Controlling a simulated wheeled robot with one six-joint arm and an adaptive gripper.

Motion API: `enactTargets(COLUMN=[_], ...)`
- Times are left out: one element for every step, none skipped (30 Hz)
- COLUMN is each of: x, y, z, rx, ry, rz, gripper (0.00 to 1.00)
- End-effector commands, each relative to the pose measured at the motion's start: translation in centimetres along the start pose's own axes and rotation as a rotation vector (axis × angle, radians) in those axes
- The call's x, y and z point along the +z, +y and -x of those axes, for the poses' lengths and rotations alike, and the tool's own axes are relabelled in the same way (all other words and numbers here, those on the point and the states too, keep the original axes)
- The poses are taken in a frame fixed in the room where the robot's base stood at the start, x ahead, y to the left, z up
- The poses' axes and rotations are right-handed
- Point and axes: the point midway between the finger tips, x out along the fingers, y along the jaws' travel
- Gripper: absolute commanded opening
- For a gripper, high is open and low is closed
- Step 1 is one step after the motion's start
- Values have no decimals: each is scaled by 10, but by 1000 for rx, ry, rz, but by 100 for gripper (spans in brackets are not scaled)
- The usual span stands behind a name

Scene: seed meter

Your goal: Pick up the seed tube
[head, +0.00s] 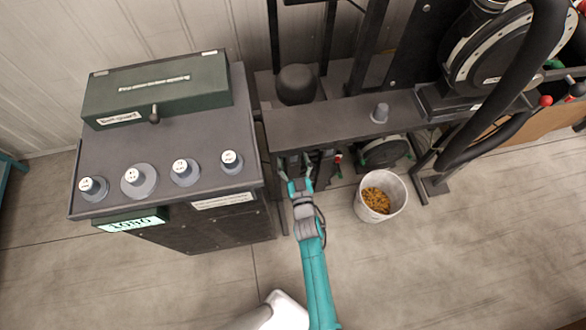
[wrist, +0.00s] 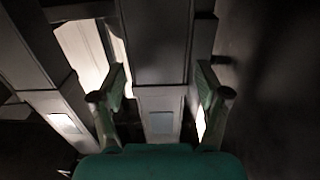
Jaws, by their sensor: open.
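My gripper (head: 299,186) reaches under the front edge of a dark horizontal beam (head: 340,122) in the head view. In the wrist view my gripper (wrist: 160,95) is open, with one finger on each side of a dark, squarish tube-like part (wrist: 160,45). This part has a paler grey lower section with a light square patch. It looks like the seed tube, but I cannot tell for sure. A gap shows beside each finger, and contact is not clear. A similar grey part (wrist: 66,105) with a light patch stands to the left. In the head view the beam and gripper mostly hide these parts.
A white bucket (head: 398,199) of yellow-brown seeds stands on the floor right of my gripper. A dark cabinet (head: 225,110) with several grey knob-topped pieces and a green box (head: 160,90) stands left. Black hoses (head: 485,125) hang at right. Floor in front is clear.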

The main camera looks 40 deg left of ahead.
Motion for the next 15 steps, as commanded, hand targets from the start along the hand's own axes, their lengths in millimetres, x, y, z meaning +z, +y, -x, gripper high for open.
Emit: enactTargets(x=[0,0,0,0,0,0,0,0,0,0,0,0,0,0,0], y=[0,0,0,0,0,0,0,0,0,0,0,0,0,0,0], z=[0,0,0,0,0,0,0,0,0,0,0,0,0,0,0], rx=[0,0,0,0,0,0,0,0,0,0,0,0,0,0,0], ry=[0,0,0,0,0,0,0,0,0,0,0,0,0,0,0], rz=[0,0,0,0,0,0,0,0,0,0,0,0,0,0,0], gripper=[75,75,75,75,75,72,65,57,48,40,32,22,15,8,0])
